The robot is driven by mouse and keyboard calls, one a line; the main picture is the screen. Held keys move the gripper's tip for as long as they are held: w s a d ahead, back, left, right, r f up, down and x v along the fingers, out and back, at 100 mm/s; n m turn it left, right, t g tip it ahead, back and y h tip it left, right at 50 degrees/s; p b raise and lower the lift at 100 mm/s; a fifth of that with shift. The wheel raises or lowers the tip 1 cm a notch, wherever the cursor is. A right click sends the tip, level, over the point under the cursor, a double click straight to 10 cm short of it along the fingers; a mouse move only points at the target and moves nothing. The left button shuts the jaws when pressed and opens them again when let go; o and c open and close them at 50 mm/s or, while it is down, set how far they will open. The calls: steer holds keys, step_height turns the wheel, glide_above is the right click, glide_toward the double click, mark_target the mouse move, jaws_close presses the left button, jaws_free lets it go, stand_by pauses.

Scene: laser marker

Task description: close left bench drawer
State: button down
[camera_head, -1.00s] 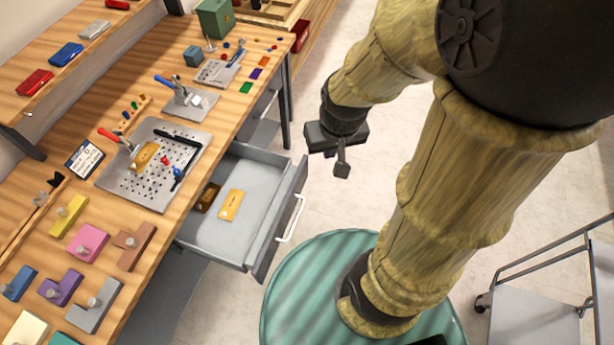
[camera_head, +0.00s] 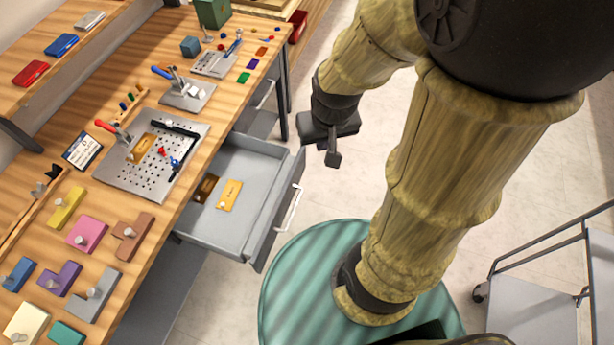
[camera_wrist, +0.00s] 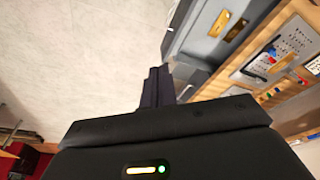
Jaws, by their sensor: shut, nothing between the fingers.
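The bench drawer (camera_head: 222,238) stands pulled out from under the wooden bench, with a grey tray and a white bar handle (camera_head: 289,208) on its front. A yellow plate (camera_head: 229,195) and a brown plate (camera_head: 205,188) lie inside it. The open drawer also shows at the upper right of the wrist view (camera_wrist: 201,44). My gripper (camera_head: 333,158) is shut and empty. It hangs over the floor, to the right of the drawer front in the head view and apart from the handle.
The bench top (camera_head: 150,226) carries a perforated plate (camera_head: 134,183), clamps and several coloured knobbed blocks. A second handle (camera_head: 265,94) is farther back under the bench. A metal cart (camera_head: 540,305) stands at the lower right.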

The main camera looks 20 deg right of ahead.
mark_target(300, 173)
step_height(300, 173, down, 27)
steer(key=d+m+g+y+b, duration=0.2)
steer(key=m+g+y+b, duration=0.2)
steer(key=m+y+b, duration=1.1)
steer(key=w+d+f+m+t+b, duration=0.4)
steer(key=d+f+m+t+b, duration=0.1)
steer(key=f+b, duration=0.3)
steer(key=w+d+f+m+t+b, duration=0.4)
steer(key=d+f+t+b, duration=0.2)
steer(key=b, duration=0.4)
step_height(300, 173, down, 3)
steer(key=shift+w+r+m+t, duration=0.15)
steer(key=shift+w+m+t, duration=0.1)
steer(key=shift+m+t, duration=0.25)
steer(key=b+x, duration=0.1)
steer(key=x, duration=1.2)
steer(key=shift+w+a, duration=0.25)
steer(key=shift+w, duration=0.1)
